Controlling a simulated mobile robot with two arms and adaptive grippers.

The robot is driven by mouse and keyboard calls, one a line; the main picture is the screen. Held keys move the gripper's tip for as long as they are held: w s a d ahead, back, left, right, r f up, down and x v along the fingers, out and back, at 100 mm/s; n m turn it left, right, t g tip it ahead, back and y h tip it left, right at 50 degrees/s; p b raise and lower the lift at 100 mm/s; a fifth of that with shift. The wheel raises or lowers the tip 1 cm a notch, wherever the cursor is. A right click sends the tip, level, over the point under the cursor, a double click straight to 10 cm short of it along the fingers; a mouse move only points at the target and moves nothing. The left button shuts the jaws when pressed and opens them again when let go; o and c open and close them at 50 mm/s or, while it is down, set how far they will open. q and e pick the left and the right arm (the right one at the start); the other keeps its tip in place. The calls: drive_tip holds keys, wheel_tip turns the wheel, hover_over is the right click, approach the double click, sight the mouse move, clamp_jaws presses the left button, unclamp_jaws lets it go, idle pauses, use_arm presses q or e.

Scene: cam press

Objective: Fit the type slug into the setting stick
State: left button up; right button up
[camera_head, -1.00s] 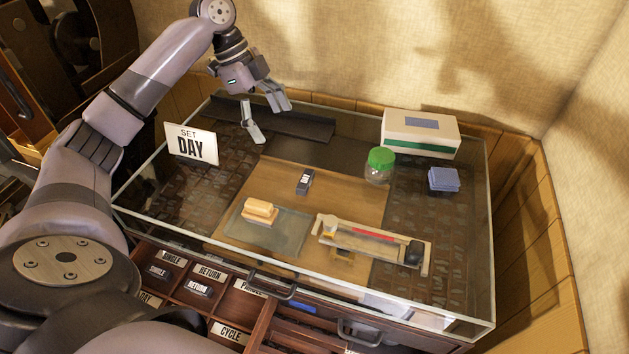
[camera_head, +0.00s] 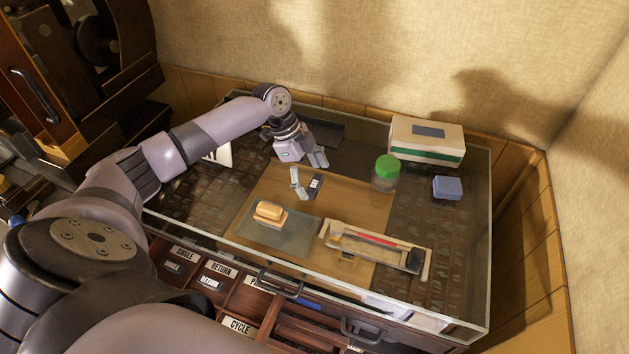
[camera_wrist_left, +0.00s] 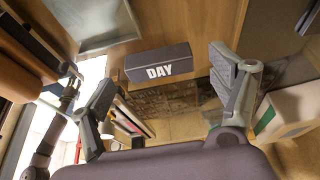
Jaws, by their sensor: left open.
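The type slug (camera_head: 315,183), a dark block with a white label, lies on the brown mat. In the left wrist view the slug (camera_wrist_left: 158,62) reads "DAY" and lies crosswise between the two fingers' directions. My left gripper (camera_head: 309,176) is open and empty close to the slug, with one finger at its left and the other behind it. I cannot tell whether a finger touches it. The setting stick (camera_head: 375,245), a pale tray with a red strip and a dark block at its right end, lies at the mat's front right. My right gripper is not in view.
A wooden block (camera_head: 269,211) sits on a grey plate (camera_head: 290,240) left of the stick. A green-lidded jar (camera_head: 386,172), blue pads (camera_head: 447,187) and a white-green box (camera_head: 427,140) stand to the right. Glass walls edge the case, with labelled drawer compartments (camera_head: 215,285) in front.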

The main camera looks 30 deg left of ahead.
use_arm(q)
drive_tip(key=shift+d+f, duration=0.2)
drive_tip(key=shift+f, duration=0.4)
drive_tip(key=shift+c, duration=0.5)
drive_tip(key=shift+w, duration=0.1)
drive_tip(key=c, duration=1.7)
drive_tip(key=shift+o, duration=0.2)
drive_tip(key=shift+r, duration=0.1)
drive_tip(key=shift+r, duration=0.1)
